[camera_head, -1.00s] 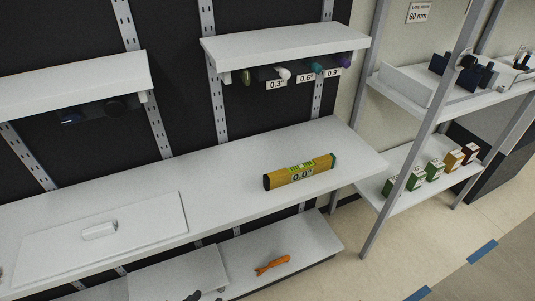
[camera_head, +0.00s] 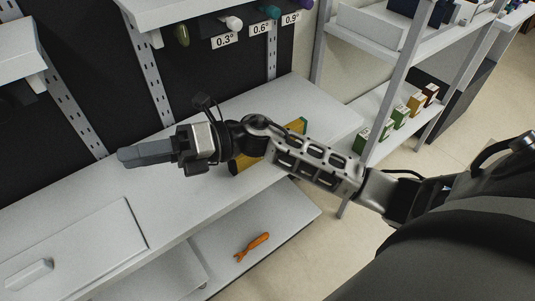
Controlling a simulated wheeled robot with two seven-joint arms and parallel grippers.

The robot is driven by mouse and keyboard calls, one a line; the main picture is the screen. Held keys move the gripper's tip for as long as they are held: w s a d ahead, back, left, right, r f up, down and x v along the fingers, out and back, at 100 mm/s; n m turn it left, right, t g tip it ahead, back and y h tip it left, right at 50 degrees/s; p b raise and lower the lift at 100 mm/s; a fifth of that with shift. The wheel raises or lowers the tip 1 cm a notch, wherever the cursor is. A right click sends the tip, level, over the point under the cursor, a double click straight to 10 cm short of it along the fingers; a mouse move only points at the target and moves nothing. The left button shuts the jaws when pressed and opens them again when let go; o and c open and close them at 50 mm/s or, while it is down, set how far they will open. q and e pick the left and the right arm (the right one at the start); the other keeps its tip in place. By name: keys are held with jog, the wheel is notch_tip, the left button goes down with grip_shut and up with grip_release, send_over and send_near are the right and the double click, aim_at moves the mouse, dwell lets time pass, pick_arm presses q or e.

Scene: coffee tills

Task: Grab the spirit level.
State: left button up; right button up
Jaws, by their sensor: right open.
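The spirit level (camera_head: 243,163) is yellow with dark ends and lies on the white shelf. My right arm crosses in front of it, so only its left end and a bit of its far right end show; its middle and display are hidden. My right gripper (camera_head: 124,155) is to the left of the level, above the shelf, pointing left. It is open and holds nothing that I can see. My left gripper is not in view.
A white board with a small white block (camera_head: 29,274) lies at the shelf's left. An orange tool (camera_head: 252,246) lies on the lower shelf. Handles hang under the upper shelf beside the 0.3° label (camera_head: 224,41). Small boxes (camera_head: 400,116) stand on the rack at right.

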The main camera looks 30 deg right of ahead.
jog(key=w+d+f+n+g+h+b, duration=0.4)
jog(key=d+f+n+h, duration=0.3)
jog(key=d+n+h, duration=0.5)
jog(key=w+d+r+n+h+b, duration=0.1)
jog(key=d+r+h, duration=0.1)
jog(key=d+h, duration=0.35)
jog(key=w+d+r+n+h+b, duration=0.1)
jog(key=d+r+h, duration=0.15)
jog(key=d, duration=0.65)
jog(key=shift+t, duration=0.4)
notch_tip(320, 180, down, 10)
jog(key=shift+w+d+f, duration=0.1)
jog(key=shift+d+f, duration=0.05)
jog(key=shift+f, duration=0.05)
jog(key=shift+w+d+f, duration=0.1)
jog(key=shift+w+f, duration=0.05)
jog(key=shift+f, duration=1.25)
jog(key=shift+w+d+f, duration=0.1)
jog(key=shift+f, duration=1.3)
grip_shut()
